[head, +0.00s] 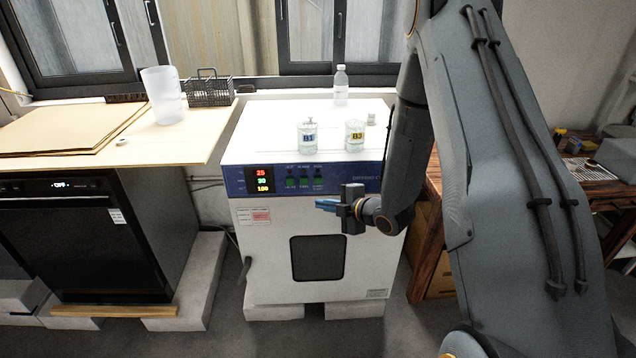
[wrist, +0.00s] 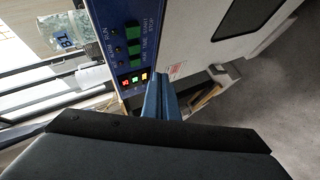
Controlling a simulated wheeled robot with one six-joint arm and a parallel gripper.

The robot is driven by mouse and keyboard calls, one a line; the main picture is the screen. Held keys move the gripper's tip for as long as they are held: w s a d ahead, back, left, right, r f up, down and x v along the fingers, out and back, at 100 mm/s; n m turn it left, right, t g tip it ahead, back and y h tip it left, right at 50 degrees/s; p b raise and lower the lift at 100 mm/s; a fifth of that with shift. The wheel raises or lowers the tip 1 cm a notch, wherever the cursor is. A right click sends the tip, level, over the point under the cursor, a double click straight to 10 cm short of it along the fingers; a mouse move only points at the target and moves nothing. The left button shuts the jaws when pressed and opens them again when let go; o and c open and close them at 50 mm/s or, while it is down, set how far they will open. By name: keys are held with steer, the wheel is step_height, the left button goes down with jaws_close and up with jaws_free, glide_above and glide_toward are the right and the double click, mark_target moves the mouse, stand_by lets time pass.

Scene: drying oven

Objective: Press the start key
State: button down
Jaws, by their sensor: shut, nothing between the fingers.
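The white drying oven (head: 247,225) has a blue control panel (head: 350,176) along its top front. Green keys sit in a row right of the red, green and yellow readouts (head: 262,180). In the wrist view the key at the top of the row (wrist: 133,33) lies closest to lettering that seems to read START/STOP; it seems to match the rightmost key (head: 318,181) in the head view. My gripper (head: 318,203) has its blue fingers together and empty, in front of the oven below the keys. In the wrist view the fingertips (wrist: 160,80) appear beside the readouts. No contact is visible.
Beakers marked B1 (head: 307,136) and B3 (head: 355,136) and a clear bottle (head: 341,86) stand on the oven top. A wooden worktop (head: 180,135) with a jug and wire basket is left, above a black appliance (head: 60,230). A wooden table (head: 430,190) is right.

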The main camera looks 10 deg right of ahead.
steer(key=b, duration=0.2)
glide_toward(315, 183)
steer(key=shift+w+a+f, duration=1.45)
steer(key=shift+a+f, duration=0.05)
steer(key=shift+a, duration=0.1)
steer(key=shift+w, duration=0.1)
stand_by(0.7)
steer(key=shift+w+d+b, duration=0.1)
steer(key=shift+w+b, duration=0.2)
steer(key=shift+w+d+b, duration=0.1)
steer(key=shift+w+b, duration=0.2)
steer(key=shift+w, duration=0.5)
stand_by(0.9)
steer(key=shift+s, duration=0.1)
steer(key=shift+s+p, duration=0.35)
steer(key=shift+s, duration=0.8)
steer(key=shift+s+a+p, duration=0.2)
steer(key=shift+s, duration=0.6)
steer(key=shift+s+a+p, duration=0.2)
steer(key=shift+s, duration=0.6)
steer(key=shift+s+a+p, duration=0.2)
steer(key=shift+s, duration=0.65)
steer(key=shift+r, duration=0.1)
